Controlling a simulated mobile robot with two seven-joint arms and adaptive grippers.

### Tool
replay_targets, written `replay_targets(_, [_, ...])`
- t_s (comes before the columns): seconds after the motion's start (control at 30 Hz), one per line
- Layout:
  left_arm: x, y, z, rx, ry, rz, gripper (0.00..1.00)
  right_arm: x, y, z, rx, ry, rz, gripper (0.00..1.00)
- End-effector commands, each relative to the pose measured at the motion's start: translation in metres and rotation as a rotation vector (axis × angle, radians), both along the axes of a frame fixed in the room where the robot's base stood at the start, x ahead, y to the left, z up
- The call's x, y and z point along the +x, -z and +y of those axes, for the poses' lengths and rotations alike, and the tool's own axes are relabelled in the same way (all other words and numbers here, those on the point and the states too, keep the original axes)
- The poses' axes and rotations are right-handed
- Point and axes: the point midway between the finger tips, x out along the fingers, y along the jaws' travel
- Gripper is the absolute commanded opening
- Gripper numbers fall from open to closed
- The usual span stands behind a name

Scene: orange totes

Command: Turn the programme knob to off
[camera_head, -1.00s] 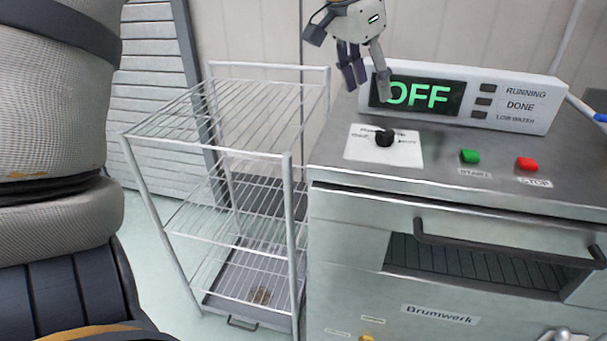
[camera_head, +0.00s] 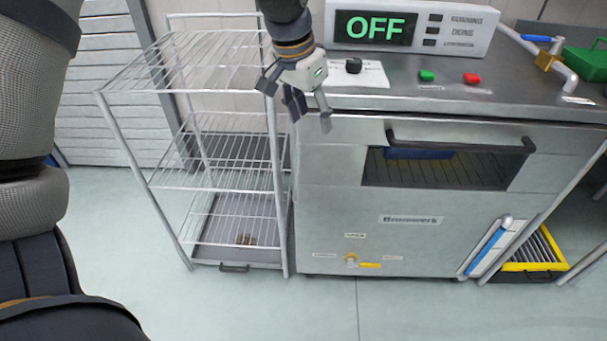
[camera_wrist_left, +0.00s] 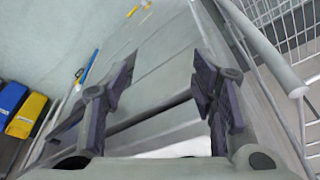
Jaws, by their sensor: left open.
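The black programme knob (camera_head: 354,65) stands on a white plate (camera_head: 366,76) on top of the steel machine (camera_head: 340,215). The display (camera_head: 375,28) behind it reads OFF in green. My left gripper (camera_head: 307,122) is open and empty, in front of and to the left of the knob, apart from it, with its fingers pointing down. In the left wrist view my open fingers (camera_wrist_left: 162,95) have nothing between them, and the knob is not seen there. My right gripper is not in view.
A green button (camera_head: 426,76) and a red button (camera_head: 471,78) sit right of the knob. A wire rack (camera_head: 205,185) stands left of the machine. A dark door handle (camera_head: 460,145) crosses the front. A blue-handled pipe valve (camera_head: 540,39) and green box (camera_head: 590,62) are at the right.

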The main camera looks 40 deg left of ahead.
Motion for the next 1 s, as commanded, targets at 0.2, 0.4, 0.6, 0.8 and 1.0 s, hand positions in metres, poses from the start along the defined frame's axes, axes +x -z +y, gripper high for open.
replay_targets(0.2, [-0.018,0.054,-0.01,0.005,-0.022,0.047,0.52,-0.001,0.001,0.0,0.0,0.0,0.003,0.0])
replay_targets(0.4, [-0.036,0.093,-0.018,0.008,-0.039,0.077,0.52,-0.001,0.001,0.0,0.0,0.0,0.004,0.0])
replay_targets(0.6, [-0.045,0.109,-0.021,0.01,-0.047,0.09,0.52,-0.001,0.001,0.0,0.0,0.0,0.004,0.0])
replay_targets(0.8, [-0.046,0.11,-0.022,0.01,-0.048,0.09,0.52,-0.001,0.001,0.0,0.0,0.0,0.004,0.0])
replay_targets(1.0, [-0.046,0.11,-0.022,0.01,-0.048,0.09,0.52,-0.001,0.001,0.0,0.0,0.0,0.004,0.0])
